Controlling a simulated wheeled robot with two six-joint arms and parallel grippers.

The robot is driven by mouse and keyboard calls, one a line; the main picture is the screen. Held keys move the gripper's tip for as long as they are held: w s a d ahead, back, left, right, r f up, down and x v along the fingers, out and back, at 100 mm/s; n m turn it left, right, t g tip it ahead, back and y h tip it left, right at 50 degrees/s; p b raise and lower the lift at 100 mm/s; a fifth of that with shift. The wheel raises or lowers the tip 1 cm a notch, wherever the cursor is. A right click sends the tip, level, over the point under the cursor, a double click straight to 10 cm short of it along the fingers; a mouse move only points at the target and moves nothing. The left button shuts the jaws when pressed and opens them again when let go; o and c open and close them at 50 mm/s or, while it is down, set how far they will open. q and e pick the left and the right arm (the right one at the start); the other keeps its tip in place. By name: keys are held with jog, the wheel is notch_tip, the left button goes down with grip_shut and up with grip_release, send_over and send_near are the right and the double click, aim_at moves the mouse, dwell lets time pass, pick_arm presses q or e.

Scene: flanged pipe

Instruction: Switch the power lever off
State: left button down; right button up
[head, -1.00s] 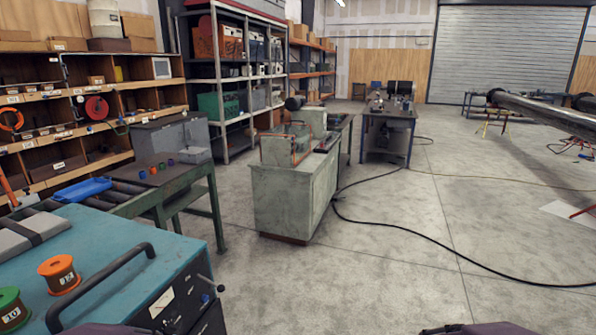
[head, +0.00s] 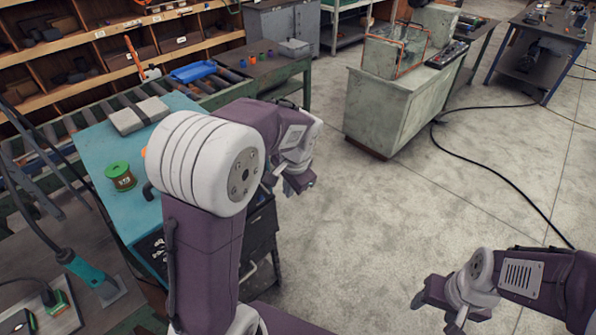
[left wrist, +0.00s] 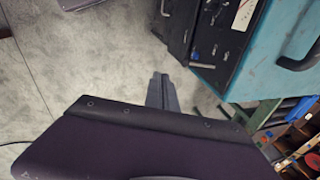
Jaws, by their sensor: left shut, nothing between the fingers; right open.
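The blue-green power unit (head: 95,150) stands at the left in the head view. Its dark front panel is mostly hidden behind my left arm there. In the left wrist view the dark control panel (left wrist: 222,32) shows at the top, with a white label and small metal fittings. I cannot tell for sure which fitting is the power lever. My left gripper (head: 292,187) is in front of the unit, to the right of it, shut and empty. Its fingers (left wrist: 161,90) point toward the panel, apart from it. My right gripper (head: 440,308) is open and empty over the floor at lower right.
A green spool (head: 120,176) and a grey case (head: 138,115) sit on the unit. A concrete-grey cabinet (head: 390,112) and a black cable (head: 480,158) are at right. Floor between is clear.

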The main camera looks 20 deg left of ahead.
aim_at(265, 189)
pick_arm(q)
jog(key=w+a+f+p, duration=0.3)
jog(key=a+f, duration=0.3)
jog(key=f, duration=0.3)
pick_arm(e)
jog(key=r, duration=0.3)
jog(key=a+r, duration=0.1)
jog(key=r, duration=0.1)
jog(key=shift+s+r, duration=0.25)
jog(key=shift+s, duration=0.15)
pick_arm(q)
jog(key=shift+s, duration=0.1)
